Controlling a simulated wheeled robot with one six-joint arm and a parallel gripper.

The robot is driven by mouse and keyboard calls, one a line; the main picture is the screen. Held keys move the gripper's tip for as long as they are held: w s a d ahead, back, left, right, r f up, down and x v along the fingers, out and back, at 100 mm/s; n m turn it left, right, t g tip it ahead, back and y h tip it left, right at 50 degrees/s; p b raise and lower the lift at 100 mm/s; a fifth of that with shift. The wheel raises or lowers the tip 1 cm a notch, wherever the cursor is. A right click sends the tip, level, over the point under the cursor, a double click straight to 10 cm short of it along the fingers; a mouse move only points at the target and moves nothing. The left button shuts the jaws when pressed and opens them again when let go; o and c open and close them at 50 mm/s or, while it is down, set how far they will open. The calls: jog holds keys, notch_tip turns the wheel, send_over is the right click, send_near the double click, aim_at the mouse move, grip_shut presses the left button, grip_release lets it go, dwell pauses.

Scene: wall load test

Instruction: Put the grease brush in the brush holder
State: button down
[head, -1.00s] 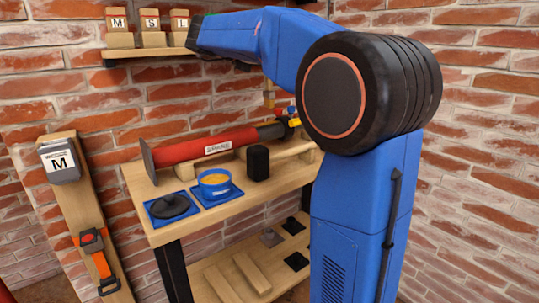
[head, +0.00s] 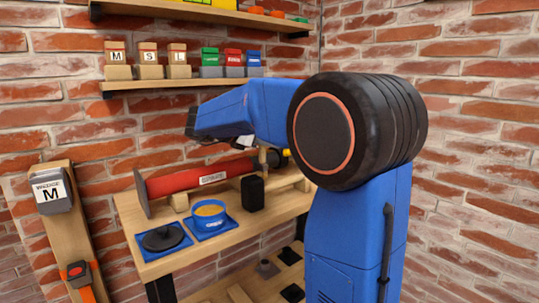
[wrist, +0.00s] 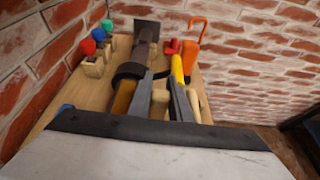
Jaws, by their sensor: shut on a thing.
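My gripper (wrist: 160,82) shows in the wrist view as two grey fingers. A light wooden piece (wrist: 158,104) lies between them, which looks like the grease brush's handle; the brush end is not clear. In the head view a short wooden piece (head: 263,157) hangs below my blue arm, apparently the same brush, close above the black block-like holder (head: 252,193). My arm hides most of the gripper there. The holder stands upright on the bench, right of the blue grease tin (head: 210,216). I cannot tell whether brush and holder touch.
A long red tool (head: 190,181) lies across the bench behind the tin. A black disc (head: 165,238) lies on a blue mat at the front left. Shelves with labelled blocks (head: 148,56) hang above. An orange hooked piece (wrist: 196,30) shows in the wrist view.

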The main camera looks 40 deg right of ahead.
jog(key=shift+f, duration=1.95)
jog(key=c, duration=1.9)
grip_release()
jog(key=shift+a+r, duration=0.2)
jog(key=v, duration=1.1)
jog(key=shift+a, duration=0.3)
jog(key=shift+s+r, duration=0.1)
jog(key=shift+s, duration=0.15)
